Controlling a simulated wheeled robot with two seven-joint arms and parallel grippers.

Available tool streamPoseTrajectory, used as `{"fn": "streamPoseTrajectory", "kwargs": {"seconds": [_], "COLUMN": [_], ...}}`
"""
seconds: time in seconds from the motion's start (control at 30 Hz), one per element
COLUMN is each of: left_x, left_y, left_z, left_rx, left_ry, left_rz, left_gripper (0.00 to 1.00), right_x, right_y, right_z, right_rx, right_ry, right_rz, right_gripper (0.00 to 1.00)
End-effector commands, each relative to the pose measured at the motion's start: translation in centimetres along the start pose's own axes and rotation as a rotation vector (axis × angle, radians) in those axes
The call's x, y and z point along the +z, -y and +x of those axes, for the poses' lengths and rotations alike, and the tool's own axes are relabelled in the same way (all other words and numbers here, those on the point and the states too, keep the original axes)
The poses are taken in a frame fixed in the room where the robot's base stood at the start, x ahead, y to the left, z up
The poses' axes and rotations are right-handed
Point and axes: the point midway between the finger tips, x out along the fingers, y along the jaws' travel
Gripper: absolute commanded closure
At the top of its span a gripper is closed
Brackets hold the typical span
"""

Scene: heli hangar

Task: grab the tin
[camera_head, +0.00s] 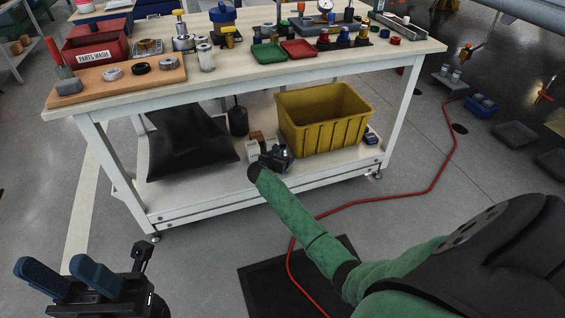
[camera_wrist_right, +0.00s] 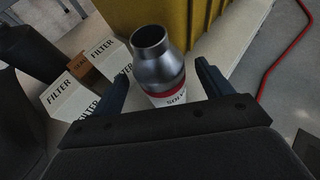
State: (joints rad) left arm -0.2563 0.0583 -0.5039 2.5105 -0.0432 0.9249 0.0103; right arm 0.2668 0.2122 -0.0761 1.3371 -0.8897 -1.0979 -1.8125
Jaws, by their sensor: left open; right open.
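The tin (camera_wrist_right: 158,68) is a grey metal can with a narrower neck, a red band and a white label reading "SOLV", partly cut off. In the right wrist view it stands between the two blue fingers of my right gripper (camera_wrist_right: 163,72). The fingers are open, with a gap visible on the right side of the tin; contact on the left cannot be told. In the head view my right gripper (camera_head: 274,160) is at the lower shelf, and it mostly hides the tin. My left gripper (camera_head: 66,277) is open and empty at the lower left, away from the bench.
White filter boxes (camera_wrist_right: 68,98) and a brown box (camera_wrist_right: 80,66) stand left of the tin. A yellow crate (camera_head: 325,120) is close on its right. A black bag (camera_head: 190,145) lies on the lower shelf (camera_head: 200,198). The workbench top (camera_head: 225,72) is above. A red hose (camera_head: 400,198) crosses the floor.

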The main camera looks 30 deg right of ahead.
Motion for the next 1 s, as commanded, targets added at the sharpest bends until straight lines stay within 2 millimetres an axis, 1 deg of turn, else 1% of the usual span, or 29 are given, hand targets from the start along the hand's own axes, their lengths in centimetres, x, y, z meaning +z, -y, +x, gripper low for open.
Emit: {"fn": "streamPoseTrajectory", "kwargs": {"seconds": [0.03,0.1,0.3,0.4,0.57,0.67,0.7,0.83,0.87,1.0], "left_x": [0.0,0.1,0.3,0.3,0.3,0.3,0.3,0.3,0.3,0.3], "left_y": [0.0,-0.1,-0.3,-0.3,-0.3,-0.4,-0.4,-0.4,-0.4,-0.4], "left_z": [-0.8,-1.4,-2.6,-2.7,-2.6,-2.6,-2.6,-2.6,-2.6,-2.5], "left_rx": [0.004,0.012,0.031,0.034,0.033,0.033,0.033,0.033,0.033,0.033], "left_ry": [0.004,0.012,0.031,0.035,0.035,0.035,0.035,0.034,0.034,0.033], "left_rz": [0.002,0.005,0.012,0.014,0.014,0.014,0.014,0.014,0.014,0.014], "left_gripper": [0.55,0.55,0.55,0.55,0.55,0.55,0.55,0.55,0.55,0.55], "right_x": [-0.4,-0.5,-0.4,-0.3,-0.2,-0.2,-0.2,-0.3,-0.3,-0.2], "right_y": [0.0,0.0,0.0,0.0,0.0,0.0,0.0,0.0,0.0,0.0], "right_z": [0.8,1.7,4.1,4.5,4.4,4.4,4.4,4.4,4.4,4.4], "right_rx": [-0.001,-0.001,-0.001,-0.001,0.000,0.000,0.000,0.000,0.000,0.000], "right_ry": [0.000,0.000,0.000,0.000,-0.001,-0.001,-0.001,-0.001,-0.001,0.000], "right_rz": [0.001,0.001,0.000,0.000,0.000,0.000,0.000,0.000,0.000,0.001], "right_gripper": [0.22,0.22,0.22,0.22,0.22,0.40,0.47,0.73,0.77,0.77]}}
